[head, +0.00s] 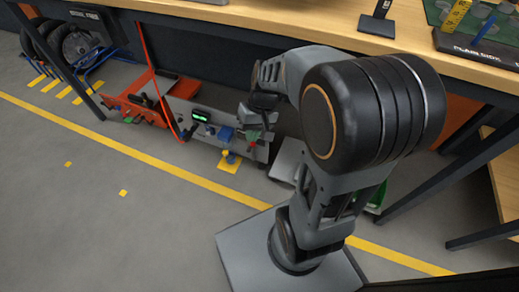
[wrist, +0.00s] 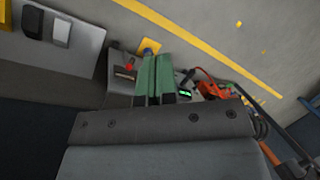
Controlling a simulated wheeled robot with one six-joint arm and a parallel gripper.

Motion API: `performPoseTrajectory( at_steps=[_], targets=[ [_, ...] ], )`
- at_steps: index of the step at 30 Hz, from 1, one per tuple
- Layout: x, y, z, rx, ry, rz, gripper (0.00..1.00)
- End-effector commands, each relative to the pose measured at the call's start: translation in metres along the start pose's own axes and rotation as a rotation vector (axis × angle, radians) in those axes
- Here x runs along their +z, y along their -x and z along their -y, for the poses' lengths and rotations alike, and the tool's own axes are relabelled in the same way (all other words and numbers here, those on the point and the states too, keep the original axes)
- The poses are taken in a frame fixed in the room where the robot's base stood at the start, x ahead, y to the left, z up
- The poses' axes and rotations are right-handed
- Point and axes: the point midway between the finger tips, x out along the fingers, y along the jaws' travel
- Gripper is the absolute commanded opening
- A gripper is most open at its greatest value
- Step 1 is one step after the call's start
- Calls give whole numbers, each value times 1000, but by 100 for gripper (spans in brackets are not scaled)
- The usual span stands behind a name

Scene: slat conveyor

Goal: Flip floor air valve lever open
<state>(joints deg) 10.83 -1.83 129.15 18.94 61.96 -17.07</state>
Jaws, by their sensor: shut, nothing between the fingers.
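The floor air valve appears to be the small yellow plate (head: 228,165) with a blue part (head: 231,158) on it, low at the front of the grey panel. In the wrist view the yellow plate (wrist: 150,44) and blue part (wrist: 147,51) lie just beyond my fingertips. I cannot tell which way the lever points. My gripper (head: 258,137) is above and to the right of the valve in the head view. Its green fingers (wrist: 158,58) are together and empty in the wrist view. Contact with the blue part cannot be told.
The grey panel (head: 179,114) carries a green-lit display (head: 201,116), a blue block (head: 226,133) and a red knob (head: 253,145). An orange cart (head: 180,88) stands left of it. The wooden bench (head: 300,25) overhangs behind. Open floor (head: 110,215) lies in front, crossed by a yellow line (head: 150,160).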

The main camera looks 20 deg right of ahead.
Motion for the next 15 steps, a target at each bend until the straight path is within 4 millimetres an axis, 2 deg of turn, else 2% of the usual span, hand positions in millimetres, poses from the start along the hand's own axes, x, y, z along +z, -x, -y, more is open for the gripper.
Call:
performPoseTrajectory(
  at_steps=[1, 3, 8, 12, 15],
  targets=[
    [-15, -14, -10, -80, -34, 55, 0],
    [-34, -28, -20, -206, -61, 103, 0],
    [-79, -68, -54, -519, -125, 138, 0],
    [-111, -109, -96, -803, -181, 72, 0],
    [-128, -142, -131, -992, -223, -32, 0]
  ],
)
